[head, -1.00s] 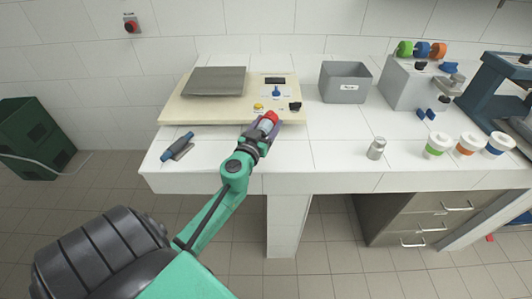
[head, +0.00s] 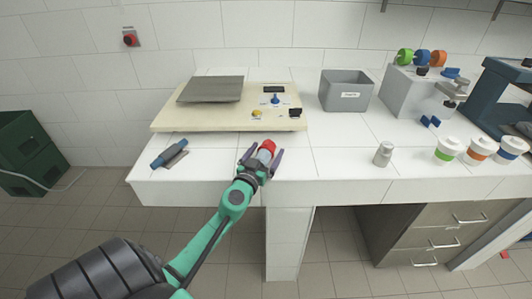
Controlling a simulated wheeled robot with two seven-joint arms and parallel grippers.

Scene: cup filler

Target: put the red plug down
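The red plug (head: 267,146), with a red top and a pale grey lower part, is at the front edge area of the white counter (head: 330,165). My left gripper (head: 263,156) is open, its two dark fingers spread on either side of the plug, with a gap visible at the left finger. The plug looks close to the right finger; I cannot tell if they touch. Its base is partly hidden by the gripper, so its contact with the counter is unclear. My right gripper is not in view.
A cream board (head: 200,118) with a grey plate and small controls lies behind. A blue-handled tool (head: 170,152) is at left. A metal cylinder (head: 383,155) and lidded cups (head: 447,150) stand at right. A grey bin (head: 345,92) is at the back.

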